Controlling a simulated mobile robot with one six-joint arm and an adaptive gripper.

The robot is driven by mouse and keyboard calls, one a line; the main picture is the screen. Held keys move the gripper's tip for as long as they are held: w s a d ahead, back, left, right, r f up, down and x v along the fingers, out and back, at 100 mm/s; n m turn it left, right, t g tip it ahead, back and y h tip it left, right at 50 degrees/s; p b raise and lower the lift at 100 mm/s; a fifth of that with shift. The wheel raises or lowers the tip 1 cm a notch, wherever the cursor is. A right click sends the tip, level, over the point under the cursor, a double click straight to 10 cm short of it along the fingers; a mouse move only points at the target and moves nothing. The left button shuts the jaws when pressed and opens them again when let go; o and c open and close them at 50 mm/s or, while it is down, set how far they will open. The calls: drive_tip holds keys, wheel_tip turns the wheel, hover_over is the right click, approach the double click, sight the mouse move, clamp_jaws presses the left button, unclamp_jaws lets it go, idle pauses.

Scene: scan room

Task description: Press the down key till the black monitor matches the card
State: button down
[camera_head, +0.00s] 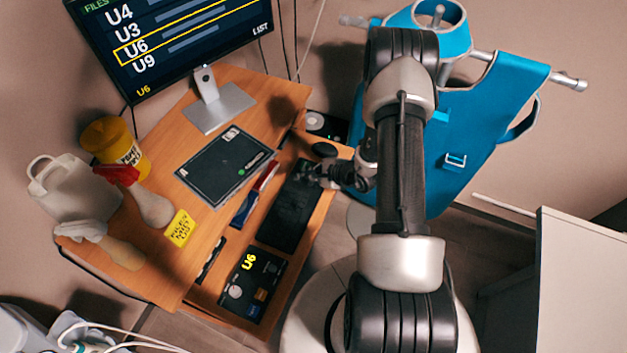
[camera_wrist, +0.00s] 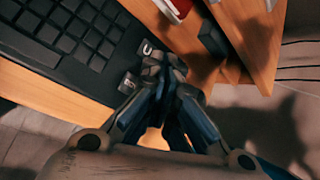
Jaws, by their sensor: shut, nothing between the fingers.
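The black monitor (camera_head: 170,40) at upper left shows a file list of U4, U3, U6 and U9. A yellow frame surrounds the U6 row, and a yellow U6 stands at the bottom. A dark card (camera_head: 262,285) marked U6 in yellow lies on the lower shelf. The black keyboard (camera_head: 288,212) lies behind it; its keys also fill the upper left of the wrist view (camera_wrist: 70,35). My gripper (camera_head: 318,172) is shut and empty at the keyboard's far end. In the wrist view its fingertips (camera_wrist: 163,72) are beside two white-marked keys; I cannot tell whether they touch.
The wooden desk (camera_head: 245,90) carries a dark pad (camera_head: 226,165), a yellow note (camera_head: 180,228), a yellow tub (camera_head: 112,148), a white container (camera_head: 70,190) and a red-topped spray bottle (camera_head: 145,200). A blue apron (camera_head: 470,130) hangs behind my arm. A white cabinet (camera_head: 585,270) stands right.

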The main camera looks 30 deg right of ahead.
drive_tip(key=shift+r+p, duration=0.6)
drive_tip(key=shift+r, duration=0.85)
